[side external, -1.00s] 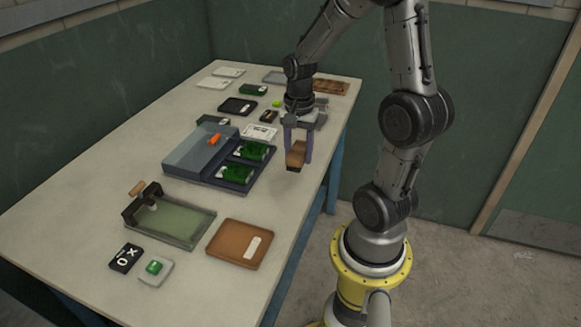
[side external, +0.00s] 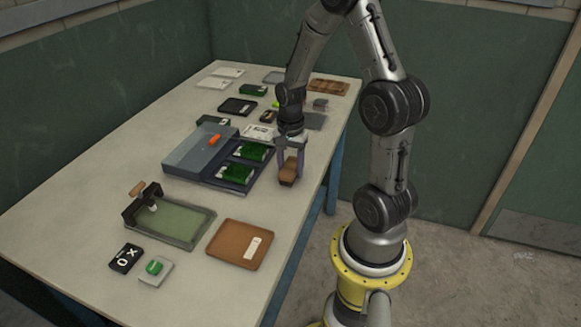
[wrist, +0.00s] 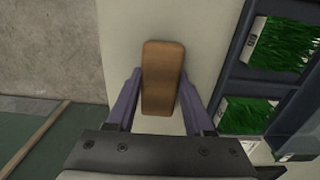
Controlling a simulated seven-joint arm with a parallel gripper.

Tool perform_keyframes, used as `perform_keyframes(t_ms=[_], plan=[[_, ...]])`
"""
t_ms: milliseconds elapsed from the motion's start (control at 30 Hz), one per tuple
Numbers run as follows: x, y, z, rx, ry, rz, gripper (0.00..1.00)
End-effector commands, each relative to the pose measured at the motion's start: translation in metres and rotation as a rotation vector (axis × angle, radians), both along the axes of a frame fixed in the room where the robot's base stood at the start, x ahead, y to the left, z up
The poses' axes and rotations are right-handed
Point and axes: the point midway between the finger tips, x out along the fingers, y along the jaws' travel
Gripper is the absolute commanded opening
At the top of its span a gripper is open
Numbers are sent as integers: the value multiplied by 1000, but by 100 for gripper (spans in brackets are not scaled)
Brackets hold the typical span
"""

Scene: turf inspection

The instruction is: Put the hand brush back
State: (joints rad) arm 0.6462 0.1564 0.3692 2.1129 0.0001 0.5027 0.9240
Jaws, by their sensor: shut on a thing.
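The hand brush (side external: 288,172) has a brown wooden back and is held between the two purple fingers of my gripper (side external: 290,168). In the wrist view the brush (wrist: 162,75) shows from above, long and rounded, with the fingers of my gripper (wrist: 162,95) on either side of it. Its bristles are hidden in the wrist view. My gripper is over the table's right part, just right of the blue-grey case with green turf pieces. I cannot tell whether the brush touches the table.
The dark case (side external: 200,150) holds turf pieces (side external: 236,174) and has an orange item on its lid. A brown tray (side external: 240,245) and a green-bedded tray with a clamp (side external: 172,220) lie nearer. The table (side external: 105,185) is bare at left; its right edge is close to my gripper.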

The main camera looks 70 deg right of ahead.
Motion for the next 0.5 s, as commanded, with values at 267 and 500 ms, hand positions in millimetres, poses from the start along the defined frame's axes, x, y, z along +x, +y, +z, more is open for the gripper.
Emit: perform_keyframes(t_ms=[267, 500], plan=[[0, 0, -3, 0, 0, 0, 82], [0, 0, -2, 0, 0, 0, 82]])
